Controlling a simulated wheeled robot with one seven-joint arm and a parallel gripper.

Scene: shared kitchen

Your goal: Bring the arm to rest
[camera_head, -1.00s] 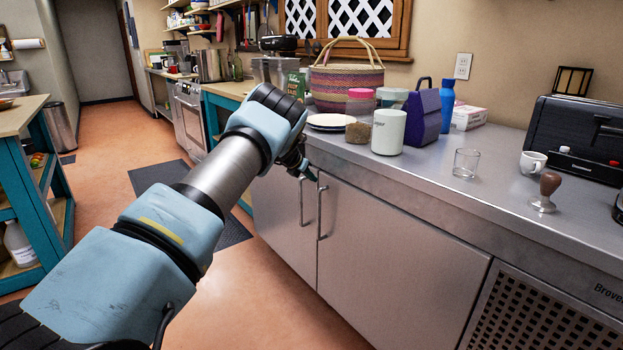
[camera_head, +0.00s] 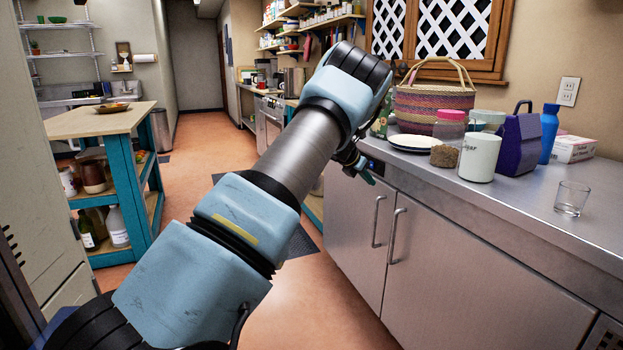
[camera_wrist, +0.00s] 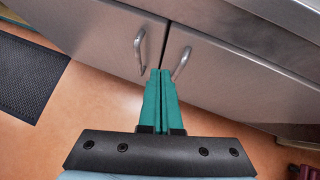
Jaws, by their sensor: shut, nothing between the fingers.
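My arm reaches out from the lower left in the head view, and its far end is beside the metal counter's front edge. My gripper (camera_wrist: 161,75) shows in the wrist view with its two green fingers together and nothing between them. In the head view the gripper (camera_head: 368,178) is small and partly hidden behind my wrist. In the wrist view the fingertips appear in front of the steel cabinet doors (camera_wrist: 95,22), between the two door handles. I cannot tell how far the tips are from the doors.
On the steel counter (camera_head: 535,215) stand a woven basket (camera_head: 425,108), stacked plates (camera_head: 408,142), a white canister (camera_head: 481,158), a purple bag (camera_head: 517,145), a blue bottle (camera_head: 549,130) and a glass (camera_head: 571,197). A teal-legged island (camera_head: 132,200) is at left. Floor (camera_head: 205,150) between is open.

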